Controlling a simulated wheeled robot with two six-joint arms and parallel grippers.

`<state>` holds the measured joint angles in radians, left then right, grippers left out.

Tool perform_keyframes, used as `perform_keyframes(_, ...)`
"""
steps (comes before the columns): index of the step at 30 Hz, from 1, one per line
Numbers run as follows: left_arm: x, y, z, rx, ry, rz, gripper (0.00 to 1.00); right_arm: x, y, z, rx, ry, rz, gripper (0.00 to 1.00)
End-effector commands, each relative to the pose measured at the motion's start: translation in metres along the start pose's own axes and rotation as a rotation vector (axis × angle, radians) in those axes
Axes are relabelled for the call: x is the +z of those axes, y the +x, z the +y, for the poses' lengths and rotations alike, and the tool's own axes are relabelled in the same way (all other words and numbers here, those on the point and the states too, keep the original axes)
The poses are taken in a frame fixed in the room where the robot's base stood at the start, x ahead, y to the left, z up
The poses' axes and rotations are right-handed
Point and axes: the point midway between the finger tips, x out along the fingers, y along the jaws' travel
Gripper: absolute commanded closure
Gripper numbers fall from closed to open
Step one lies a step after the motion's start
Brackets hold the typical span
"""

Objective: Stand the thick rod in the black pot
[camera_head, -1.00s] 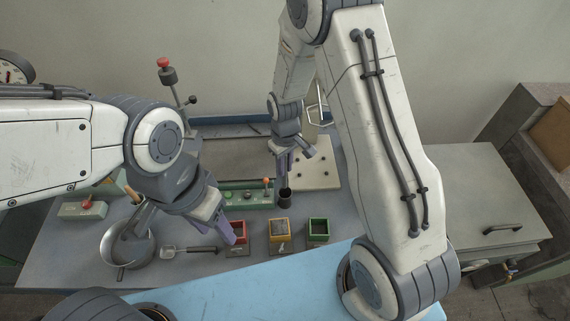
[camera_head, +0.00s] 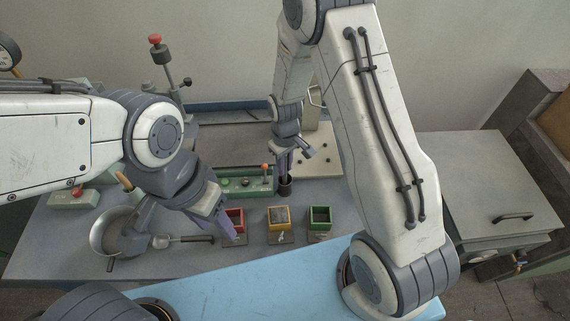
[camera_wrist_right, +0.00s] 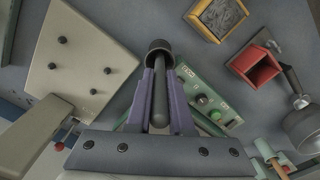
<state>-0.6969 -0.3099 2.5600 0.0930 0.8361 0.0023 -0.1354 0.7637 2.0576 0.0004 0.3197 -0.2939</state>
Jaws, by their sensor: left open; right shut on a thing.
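The head view hardly shows the rod. My left gripper (camera_head: 230,232) is open and empty beside the red bin.
A red bin (camera_head: 234,214), a yellow bin (camera_head: 279,211) and a green bin (camera_head: 320,211) stand in a row in front of the pot. A metal pan (camera_head: 108,229) and a scoop (camera_head: 190,239) lie left.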

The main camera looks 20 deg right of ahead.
Motion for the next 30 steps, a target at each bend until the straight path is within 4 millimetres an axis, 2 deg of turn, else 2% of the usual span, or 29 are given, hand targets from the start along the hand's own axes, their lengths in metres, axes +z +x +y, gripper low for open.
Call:
perform_keyframes(8,0.0,0.0,0.0,0.0,0.0,0.0,0.49,0.0,0.0,0.0,0.0,0.0,0.001,1.0)
perform_keyframes(9,0.0,0.0,0.0,0.0,0.0,0.0,0.49,0.0,0.0,0.0,0.0,0.0,0.001,0.65)
perform_keyframes(11,0.0,0.0,0.0,0.0,0.0,0.0,0.49,0.0,0.0,0.0,0.0,0.0,0.001,0.45)
perform_keyframes(23,0.0,0.002,0.0,0.0,0.0,0.0,0.49,-0.001,-0.004,0.0,0.0,0.0,0.001,0.45)
perform_keyframes(26,0.0,0.005,0.0,0.0,0.0,0.0,0.49,-0.001,-0.017,0.0,0.001,0.0,0.004,0.45)
perform_keyframes(30,0.001,0.011,-0.001,0.0,0.001,0.0,0.49,-0.002,-0.043,0.001,0.002,0.0,0.008,0.45)
